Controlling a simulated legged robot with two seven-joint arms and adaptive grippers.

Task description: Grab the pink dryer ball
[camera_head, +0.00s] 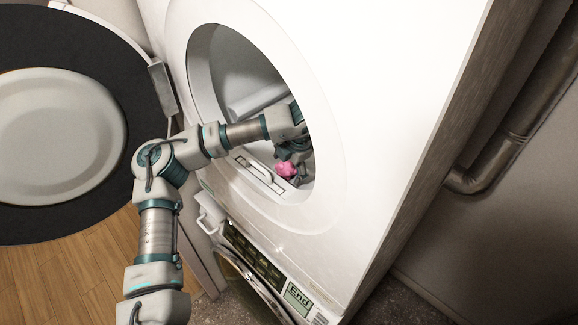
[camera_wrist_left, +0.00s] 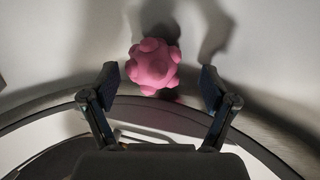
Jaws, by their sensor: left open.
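The pink dryer ball (camera_head: 286,169) is a knobbly ball low inside the drum, near the front rim of the round opening. In the left wrist view the ball (camera_wrist_left: 153,66) lies between and slightly beyond the fingertips, with a gap on both sides. My left gripper (camera_head: 291,153) reaches in through the opening and partly covers the ball in the head view. In the wrist view its two fingers (camera_wrist_left: 160,87) are spread apart and hold nothing. My right gripper is in neither view.
A control panel with an "End" display (camera_head: 299,299) is below. A pipe (camera_head: 509,130) runs along the wall at the right.

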